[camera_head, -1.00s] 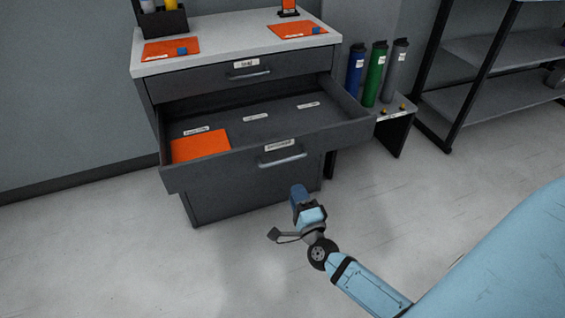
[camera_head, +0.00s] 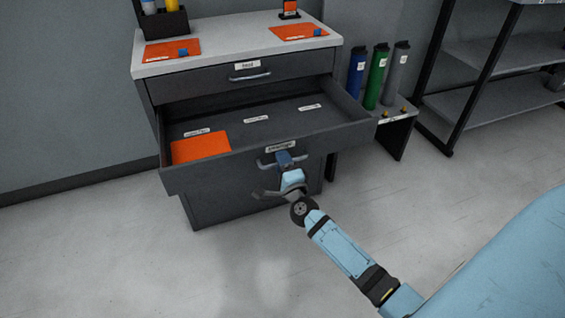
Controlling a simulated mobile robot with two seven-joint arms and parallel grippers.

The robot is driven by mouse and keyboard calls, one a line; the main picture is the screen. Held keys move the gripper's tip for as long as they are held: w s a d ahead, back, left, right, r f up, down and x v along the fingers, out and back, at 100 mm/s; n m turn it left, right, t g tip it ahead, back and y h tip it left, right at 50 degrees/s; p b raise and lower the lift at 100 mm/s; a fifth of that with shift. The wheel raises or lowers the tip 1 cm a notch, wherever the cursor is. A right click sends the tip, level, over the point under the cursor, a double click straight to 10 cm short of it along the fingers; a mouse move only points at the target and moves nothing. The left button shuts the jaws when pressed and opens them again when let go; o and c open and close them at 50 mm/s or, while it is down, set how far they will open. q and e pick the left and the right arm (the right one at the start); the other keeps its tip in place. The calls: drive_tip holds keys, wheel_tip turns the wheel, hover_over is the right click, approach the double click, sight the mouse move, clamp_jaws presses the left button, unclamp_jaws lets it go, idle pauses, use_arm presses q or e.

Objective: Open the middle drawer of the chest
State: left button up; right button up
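The dark grey chest (camera_head: 165,88) has a light top and stands against the wall. Its middle drawer (camera_head: 215,178) is pulled far out, and I can see into it. An orange sheet (camera_head: 200,147) lies in its left front part, and small white labels lie on its floor. The drawer's bar handle (camera_head: 268,164) is on its front under a white label. My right gripper (camera_head: 284,160) is at the handle, overlapping it in the picture. Its fingers are too small and hidden to tell whether they are open or touching. My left gripper is out of view.
The top drawer (camera_head: 220,80) is shut. Orange sheets with blue blocks (camera_head: 183,52) and a dark caddy (camera_head: 162,22) are on the chest top. Blue, green and grey rolls (camera_head: 375,78) stand on a low stand at right. The floor in front is clear.

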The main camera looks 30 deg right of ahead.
sight(275, 149)
clamp_jaws()
drive_tip(key=x, duration=0.4)
drive_tip(key=f+x, duration=0.1)
drive_tip(key=x, duration=0.1)
drive_tip(key=shift+f, duration=0.1)
drive_tip(key=shift+w+d, duration=0.1)
drive_tip(key=shift+w, duration=0.15)
unclamp_jaws()
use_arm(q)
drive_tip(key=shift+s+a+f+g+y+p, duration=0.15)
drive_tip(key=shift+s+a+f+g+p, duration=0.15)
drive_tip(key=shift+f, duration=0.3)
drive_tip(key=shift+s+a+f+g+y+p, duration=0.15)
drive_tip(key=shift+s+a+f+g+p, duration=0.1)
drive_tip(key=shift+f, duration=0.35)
use_arm(e)
drive_tip(key=v, duration=1.4)
